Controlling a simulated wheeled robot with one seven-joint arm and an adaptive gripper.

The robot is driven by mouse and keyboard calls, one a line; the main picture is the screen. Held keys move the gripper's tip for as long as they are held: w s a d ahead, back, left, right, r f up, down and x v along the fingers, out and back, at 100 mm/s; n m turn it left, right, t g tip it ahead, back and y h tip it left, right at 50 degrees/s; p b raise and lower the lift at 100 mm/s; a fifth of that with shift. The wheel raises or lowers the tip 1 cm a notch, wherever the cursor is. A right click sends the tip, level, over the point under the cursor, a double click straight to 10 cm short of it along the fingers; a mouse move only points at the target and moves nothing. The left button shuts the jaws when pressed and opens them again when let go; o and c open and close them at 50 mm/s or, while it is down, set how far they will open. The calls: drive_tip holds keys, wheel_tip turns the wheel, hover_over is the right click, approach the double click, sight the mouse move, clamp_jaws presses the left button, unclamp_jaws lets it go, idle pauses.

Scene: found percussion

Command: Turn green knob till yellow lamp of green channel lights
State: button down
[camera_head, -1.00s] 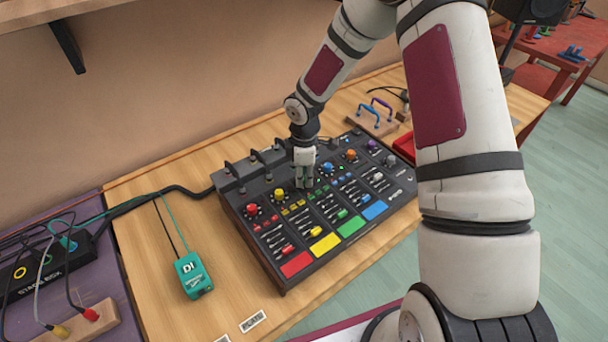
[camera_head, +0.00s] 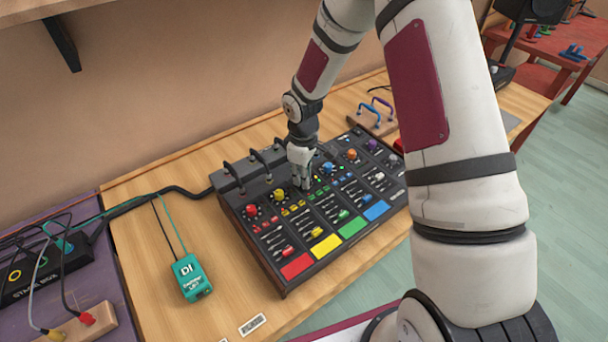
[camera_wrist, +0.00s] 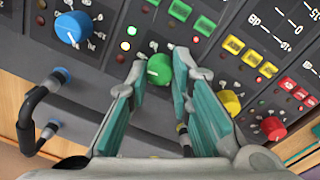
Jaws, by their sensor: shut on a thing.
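The green knob (camera_wrist: 159,69) stands on the dark mixer panel (camera_head: 290,273). In the wrist view it sits between the two teal-padded fingers of my gripper (camera_wrist: 161,72), which is shut on it. The knob has a pale pointer mark. In the head view my gripper (camera_head: 301,178) hides the green knob.
A blue knob (camera_wrist: 72,28) lies left of the green one in the wrist view, a yellow knob (camera_wrist: 228,102) and a red knob (camera_wrist: 273,128) right. Black cable plugs (camera_head: 255,158) rise behind the panel. A teal DI box (camera_head: 191,277) lies on the table to the left.

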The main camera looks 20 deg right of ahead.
idle(0.4)
drive_tip(key=c, duration=1.4)
unclamp_jaws()
drive_tip(key=shift+r, duration=0.1)
drive_tip(key=r, duration=1.1)
drive_tip(key=shift+s+a+r, duration=0.2)
drive_tip(key=shift+r, duration=0.2)
drive_tip(key=s+d+r+m+t+h, duration=0.1)
drive_tip(key=s+r+m+t, duration=0.45)
drive_tip(key=s+r, duration=1.4)
drive_tip(key=s+r+m, duration=0.1)
drive_tip(key=s, duration=0.1)
drive_tip(key=s+r+m, duration=0.1)
drive_tip(key=s, duration=0.2)
drive_tip(key=s+r+m+y, duration=0.1)
drive_tip(key=s, duration=0.1)
drive_tip(key=shift+s+a+r+m, duration=0.15)
drive_tip(key=shift+s+m, duration=0.15)
drive_tip(key=shift+m, duration=0.05)
